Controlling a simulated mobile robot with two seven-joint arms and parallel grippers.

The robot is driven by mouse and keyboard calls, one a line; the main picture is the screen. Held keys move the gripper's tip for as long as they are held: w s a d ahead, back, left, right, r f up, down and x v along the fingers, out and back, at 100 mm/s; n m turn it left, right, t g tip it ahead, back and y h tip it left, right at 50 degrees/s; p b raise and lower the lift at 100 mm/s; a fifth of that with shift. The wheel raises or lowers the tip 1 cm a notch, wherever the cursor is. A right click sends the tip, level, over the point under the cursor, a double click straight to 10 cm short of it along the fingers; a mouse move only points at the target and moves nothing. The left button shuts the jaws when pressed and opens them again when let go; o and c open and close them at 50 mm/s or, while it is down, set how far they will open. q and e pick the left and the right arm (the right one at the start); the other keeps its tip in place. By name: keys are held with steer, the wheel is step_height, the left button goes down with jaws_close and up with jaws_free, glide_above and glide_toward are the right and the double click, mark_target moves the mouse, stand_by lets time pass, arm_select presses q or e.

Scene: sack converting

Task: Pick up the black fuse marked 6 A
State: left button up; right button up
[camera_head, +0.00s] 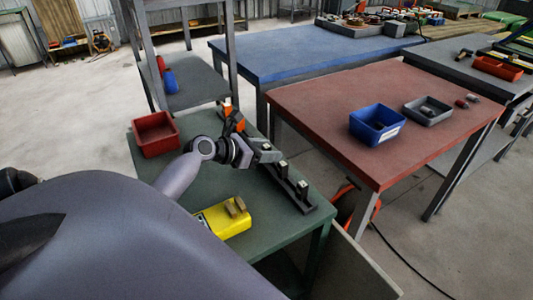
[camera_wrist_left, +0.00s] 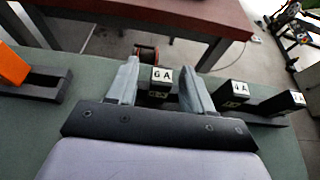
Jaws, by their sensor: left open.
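The black fuse marked 6 A (camera_wrist_left: 161,82) has a white label on top and stands upright between the fingers of my left gripper (camera_wrist_left: 159,72) in the left wrist view. The fingers are open, one on each side of it; I cannot tell whether either touches it. In the head view my left gripper (camera_head: 268,154) is over the green table, at the far end of the black fuse rack (camera_head: 310,206), and hides that fuse. A fuse marked 4 A (camera_wrist_left: 236,90) and another labelled fuse (camera_wrist_left: 297,100) stand to the right in the left wrist view. My right gripper is not in view.
An orange block (camera_wrist_left: 12,66) sits in a dark holder left of the fuses. On the green table (camera_head: 262,222) are a red bin (camera_head: 155,134) and a yellow box (camera_head: 226,220). A red-topped table (camera_head: 330,105) with a blue bin (camera_head: 376,124) stands close on the right.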

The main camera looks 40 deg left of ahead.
arm_select(q)
jaws_close()
